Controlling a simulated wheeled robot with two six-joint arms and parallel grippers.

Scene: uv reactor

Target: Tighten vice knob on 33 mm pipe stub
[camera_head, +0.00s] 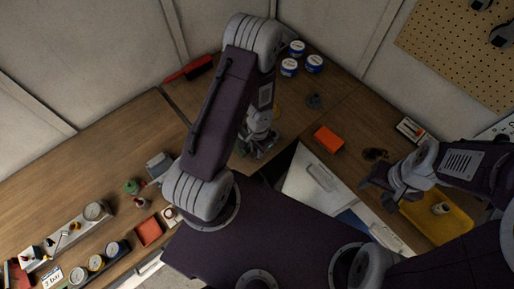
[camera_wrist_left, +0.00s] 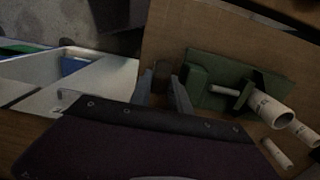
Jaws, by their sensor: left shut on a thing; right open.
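In the left wrist view a green vice (camera_wrist_left: 205,78) stands on a brown surface. A white pipe stub (camera_wrist_left: 268,108) with small print sits at its black jaw, and a thin pale rod shows on the vice. My left gripper (camera_wrist_left: 163,88) is shut on a dark knob (camera_wrist_left: 162,73) at the vice's left end. In the head view my left gripper (camera_head: 258,149) is low over the table, and my arm hides most of the vice. My right gripper (camera_head: 378,186) is open and empty at the right, beside a yellow tray.
The yellow tray (camera_head: 455,226) holds a small pale part (camera_head: 440,208). More white pipe pieces (camera_wrist_left: 277,153) lie near the vice. An orange box (camera_head: 328,138) and blue-white tins (camera_head: 289,67) stand on the table. An open white drawer (camera_head: 312,178) lies in front.

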